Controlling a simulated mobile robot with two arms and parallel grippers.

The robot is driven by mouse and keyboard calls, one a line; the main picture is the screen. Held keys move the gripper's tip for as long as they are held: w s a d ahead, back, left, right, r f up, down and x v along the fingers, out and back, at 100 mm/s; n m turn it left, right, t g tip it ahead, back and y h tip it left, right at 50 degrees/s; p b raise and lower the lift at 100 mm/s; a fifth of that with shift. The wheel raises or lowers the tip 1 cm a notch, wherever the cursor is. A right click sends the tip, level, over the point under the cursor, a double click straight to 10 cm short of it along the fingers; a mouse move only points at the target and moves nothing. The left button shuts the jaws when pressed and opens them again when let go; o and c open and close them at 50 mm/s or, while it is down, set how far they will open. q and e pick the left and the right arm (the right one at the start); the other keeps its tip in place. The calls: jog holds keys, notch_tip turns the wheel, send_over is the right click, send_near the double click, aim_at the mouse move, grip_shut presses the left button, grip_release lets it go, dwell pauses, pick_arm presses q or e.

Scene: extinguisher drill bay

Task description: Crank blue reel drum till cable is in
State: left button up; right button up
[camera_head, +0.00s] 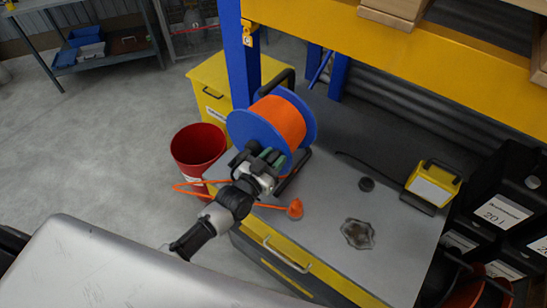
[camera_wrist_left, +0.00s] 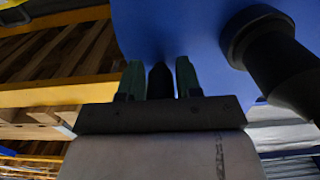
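The reel's blue drum (camera_head: 240,128), wound with orange cable (camera_head: 283,122), stands on the grey bench top in the head view. Loose orange cable (camera_head: 192,191) loops out past the bench's left edge and runs back to an orange plug (camera_head: 295,209) on the bench. My left gripper (camera_head: 263,157) is at the drum's near face. In the left wrist view its green fingers (camera_wrist_left: 159,80) lie close on both sides of a black crank handle (camera_wrist_left: 160,78), with the blue drum face (camera_wrist_left: 190,30) behind. A thick black part (camera_wrist_left: 268,50) is at right. My right gripper is not seen.
A red bucket (camera_head: 198,150) stands on the floor left of the bench. A yellow shelf beam (camera_head: 390,50) crosses above.

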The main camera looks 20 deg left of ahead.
pick_arm(q)
grip_shut()
jog(key=shift+f, duration=0.15)
